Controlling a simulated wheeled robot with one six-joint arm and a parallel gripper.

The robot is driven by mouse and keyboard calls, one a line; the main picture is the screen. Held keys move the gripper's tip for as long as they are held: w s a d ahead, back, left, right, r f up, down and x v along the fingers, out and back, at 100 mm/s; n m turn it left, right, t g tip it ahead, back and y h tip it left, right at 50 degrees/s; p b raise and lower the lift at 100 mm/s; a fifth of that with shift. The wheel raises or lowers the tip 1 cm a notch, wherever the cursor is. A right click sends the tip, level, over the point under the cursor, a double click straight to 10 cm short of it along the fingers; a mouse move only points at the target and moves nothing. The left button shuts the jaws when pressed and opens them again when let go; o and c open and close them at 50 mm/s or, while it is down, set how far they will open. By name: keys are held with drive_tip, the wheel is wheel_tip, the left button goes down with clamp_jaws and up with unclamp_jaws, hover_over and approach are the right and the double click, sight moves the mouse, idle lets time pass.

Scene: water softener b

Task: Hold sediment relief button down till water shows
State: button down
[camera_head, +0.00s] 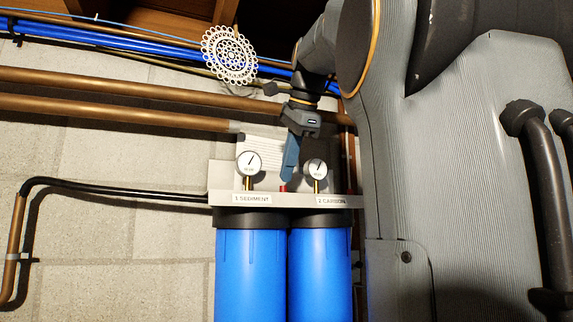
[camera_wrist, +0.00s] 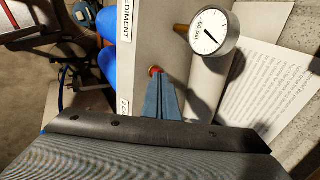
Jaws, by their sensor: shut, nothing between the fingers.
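The filter bracket (camera_head: 222,180) holds two blue housings. The left housing (camera_head: 250,272) is under the "1 SEDIMENT" label (camera_head: 252,199), and the right housing (camera_head: 320,272) is under the "2 CARBON" label (camera_head: 335,200). A red button (camera_head: 283,187) stands between the two gauges. It also shows in the wrist view (camera_wrist: 155,71). My gripper (camera_head: 289,178) is shut and empty, pointing down. In the wrist view its fingertips (camera_wrist: 159,76) are at the button and partly cover it. I cannot tell whether they touch or press it. I see no water.
The left gauge (camera_head: 249,164) and right gauge (camera_head: 316,169) stand close on either side of my fingers. A printed sheet (camera_wrist: 262,88) is behind the bracket. Copper pipes (camera_head: 120,112) and a black pipe (camera_head: 120,190) run along the block wall. A white lacy disc (camera_head: 229,55) hangs above.

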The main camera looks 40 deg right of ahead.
drive_tip(key=shift+w+f, duration=0.2)
drive_tip(key=shift+f, duration=0.15)
drive_tip(key=shift+f, duration=0.1)
drive_tip(key=shift+f+b, duration=0.4)
drive_tip(key=shift+b, duration=0.05)
drive_tip(key=shift+r, duration=0.1)
idle(1.4)
wheel_tip(320, 180, up, 6)
drive_tip(key=p, duration=0.5)
drive_tip(key=shift+d+f+p, duration=0.1)
drive_tip(key=shift+f+p, duration=0.15)
drive_tip(key=shift+p, duration=0.1)
drive_tip(key=shift+s, duration=0.1)
